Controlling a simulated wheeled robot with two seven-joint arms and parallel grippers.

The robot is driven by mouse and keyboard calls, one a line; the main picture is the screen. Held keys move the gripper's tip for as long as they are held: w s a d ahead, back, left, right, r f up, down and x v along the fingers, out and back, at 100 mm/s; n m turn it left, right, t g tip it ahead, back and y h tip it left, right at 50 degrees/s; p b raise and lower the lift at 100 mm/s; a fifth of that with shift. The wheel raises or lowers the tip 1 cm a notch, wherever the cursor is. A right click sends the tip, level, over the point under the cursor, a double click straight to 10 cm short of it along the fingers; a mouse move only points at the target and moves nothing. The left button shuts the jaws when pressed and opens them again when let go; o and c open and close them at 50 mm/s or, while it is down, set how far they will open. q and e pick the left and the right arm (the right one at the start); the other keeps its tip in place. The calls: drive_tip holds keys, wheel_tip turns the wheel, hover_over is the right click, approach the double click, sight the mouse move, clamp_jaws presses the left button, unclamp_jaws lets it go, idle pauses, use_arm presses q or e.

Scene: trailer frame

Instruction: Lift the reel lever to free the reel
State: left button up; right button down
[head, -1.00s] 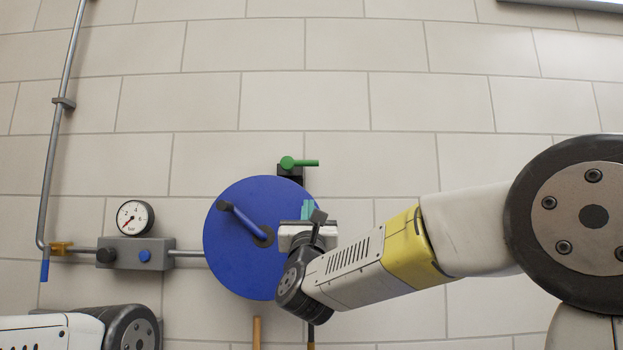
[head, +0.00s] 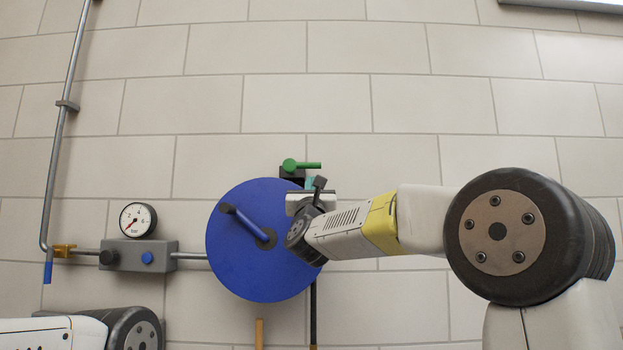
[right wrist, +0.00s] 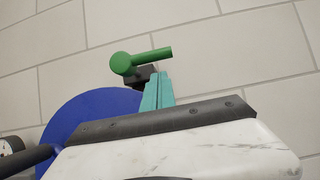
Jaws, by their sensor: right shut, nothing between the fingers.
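The green reel lever (head: 301,165) sits on a black mount (head: 290,173) at the top right edge of the blue reel (head: 258,278). Its handle points right, about level in the head view. The lever also shows in the right wrist view (right wrist: 142,60), with the reel (right wrist: 88,106) at lower left. My right gripper (right wrist: 158,82) has teal fingers, shut and empty, with tips just below the lever handle. I cannot tell whether they touch it. In the head view the fingers (head: 310,183) are mostly hidden by my wrist. My left gripper is out of view.
A crank handle (head: 248,220) stands out from the reel. A grey valve block (head: 138,254) with a gauge (head: 138,220) and pipe is on the wall at left. A wooden handle (head: 259,332) stands below the reel. The wall above and right of the lever is bare.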

wheel_tip(320, 180, up, 2)
drive_tip(key=shift+w, duration=0.15)
